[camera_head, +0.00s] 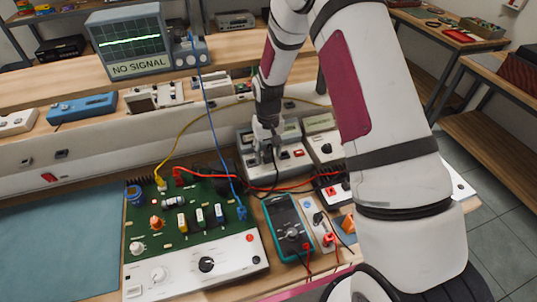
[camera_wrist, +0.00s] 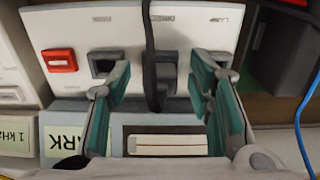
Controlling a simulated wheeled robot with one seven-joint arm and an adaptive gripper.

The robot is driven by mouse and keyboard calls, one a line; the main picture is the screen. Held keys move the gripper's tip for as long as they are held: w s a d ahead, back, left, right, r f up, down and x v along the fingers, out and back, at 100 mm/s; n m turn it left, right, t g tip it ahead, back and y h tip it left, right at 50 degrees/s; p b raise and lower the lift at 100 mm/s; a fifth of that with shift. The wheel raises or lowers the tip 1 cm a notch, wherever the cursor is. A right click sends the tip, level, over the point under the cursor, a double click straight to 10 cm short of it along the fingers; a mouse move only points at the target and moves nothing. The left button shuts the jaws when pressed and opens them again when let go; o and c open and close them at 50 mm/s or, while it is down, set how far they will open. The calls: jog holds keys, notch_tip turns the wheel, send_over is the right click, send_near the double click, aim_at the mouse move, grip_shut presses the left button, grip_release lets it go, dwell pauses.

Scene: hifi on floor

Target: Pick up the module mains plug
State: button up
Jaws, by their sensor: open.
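A dark mains plug (camera_wrist: 160,72), which appears to be the module mains plug, sits in the light grey socket panel (camera_wrist: 205,28). Its black cable (camera_wrist: 149,30) runs away from it toward the top of the wrist view. My gripper (camera_wrist: 161,84) is open, with its teal-padded fingers on either side of the plug and gaps visible between. In the head view my gripper (camera_head: 266,142) points down over the grey module (camera_head: 293,158) at the bench's back. The plug is largely hidden by the gripper there; a black cable (camera_head: 275,178) hangs down in front.
A red switch (camera_wrist: 60,60) and an empty dark socket (camera_wrist: 105,62) lie left of the plug. A green circuit board (camera_head: 185,235) with yellow, red and blue leads and a teal multimeter (camera_head: 287,228) stand in front. The blue mat (camera_head: 60,255) at left is clear.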

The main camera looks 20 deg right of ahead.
grip_shut()
